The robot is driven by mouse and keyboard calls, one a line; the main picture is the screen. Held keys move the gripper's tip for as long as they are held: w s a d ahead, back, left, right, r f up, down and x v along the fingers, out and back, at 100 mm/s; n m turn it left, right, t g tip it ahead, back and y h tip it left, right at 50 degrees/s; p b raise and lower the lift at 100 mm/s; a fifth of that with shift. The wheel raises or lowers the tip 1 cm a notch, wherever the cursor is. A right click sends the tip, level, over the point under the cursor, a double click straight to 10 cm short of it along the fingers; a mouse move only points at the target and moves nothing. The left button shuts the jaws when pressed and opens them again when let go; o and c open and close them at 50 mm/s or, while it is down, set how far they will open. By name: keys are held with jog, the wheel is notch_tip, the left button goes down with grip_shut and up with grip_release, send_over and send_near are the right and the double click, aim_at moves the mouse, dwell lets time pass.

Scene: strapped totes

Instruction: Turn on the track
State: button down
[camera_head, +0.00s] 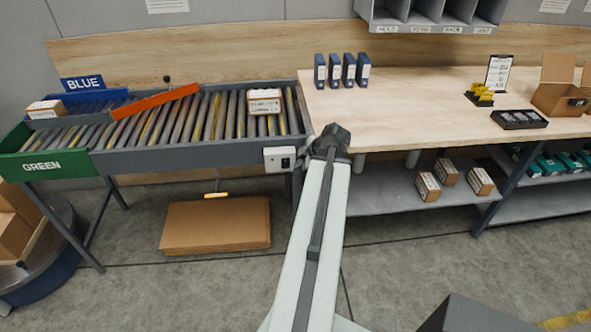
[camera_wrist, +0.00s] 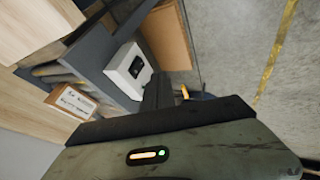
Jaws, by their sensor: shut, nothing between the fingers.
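The track is a roller conveyor (camera_head: 188,120) on the left with grey and yellow rollers. A white switch box (camera_head: 280,158) with a black switch is fixed to its front side near the right end. The switch box also shows in the wrist view (camera_wrist: 129,70), its dark switch facing out. My gripper (camera_head: 331,140) is shut and empty, just right of the switch box in the head view. In the wrist view my gripper's fingers (camera_wrist: 158,92) appear beside the box; I cannot tell whether they touch it.
A carton (camera_head: 265,101) sits on the rollers. An orange bar (camera_head: 155,101) crosses the track towards the green (camera_head: 42,166) and blue (camera_head: 85,104) ends. A wooden bench (camera_head: 420,100) with blue binders adjoins on the right. Flat cardboard (camera_head: 215,225) lies below; the floor in front is clear.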

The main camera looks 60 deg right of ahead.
aim_at(289, 167)
jog(key=w+d+f+b, duration=0.1)
jog(key=w+f+b, duration=0.1)
jog(key=w+d+f+b, duration=0.2)
jog(key=f, duration=0.1)
jog(key=w+d+f+b, duration=0.1)
jog(key=w+f+b, duration=0.1)
jog(key=shift+w+d+f, duration=0.15)
jog(key=shift+w+d, duration=0.1)
jog(key=shift+w, duration=0.15)
